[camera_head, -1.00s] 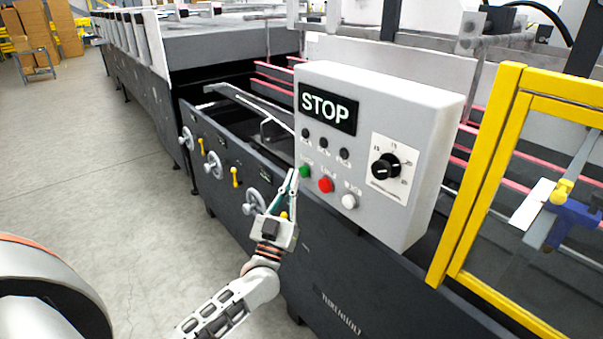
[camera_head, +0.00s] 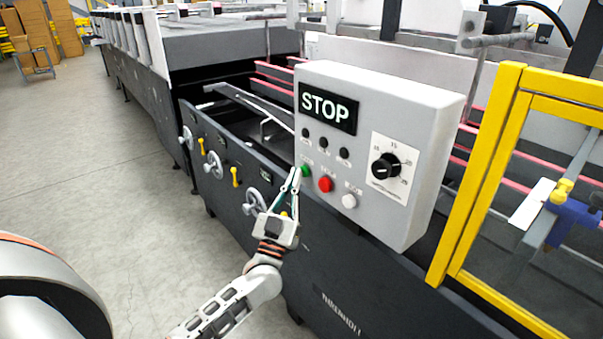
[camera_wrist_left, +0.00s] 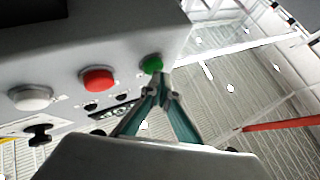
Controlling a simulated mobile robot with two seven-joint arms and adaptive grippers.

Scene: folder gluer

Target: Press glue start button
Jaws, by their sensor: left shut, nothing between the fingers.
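The grey control box (camera_head: 415,130) carries a display (camera_head: 327,107) that reads STOP. A green button (camera_head: 306,171) sits at the lower left of its face, with a red button (camera_head: 325,184) and a white button (camera_head: 349,201) to its right. My left gripper (camera_head: 297,171) is shut and empty, its fingertips right beside the green button. In the left wrist view the fingertips (camera_wrist_left: 160,80) point at the green button (camera_wrist_left: 152,63) and overlap its lower edge. I cannot tell whether they touch it. My right gripper is not in view.
A black dial (camera_head: 385,166) and several small black knobs are on the same box face. A yellow guard frame (camera_head: 481,180) stands to the right. Handwheels (camera_head: 213,165) line the dark machine side at left. The floor (camera_head: 90,150) at left is clear.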

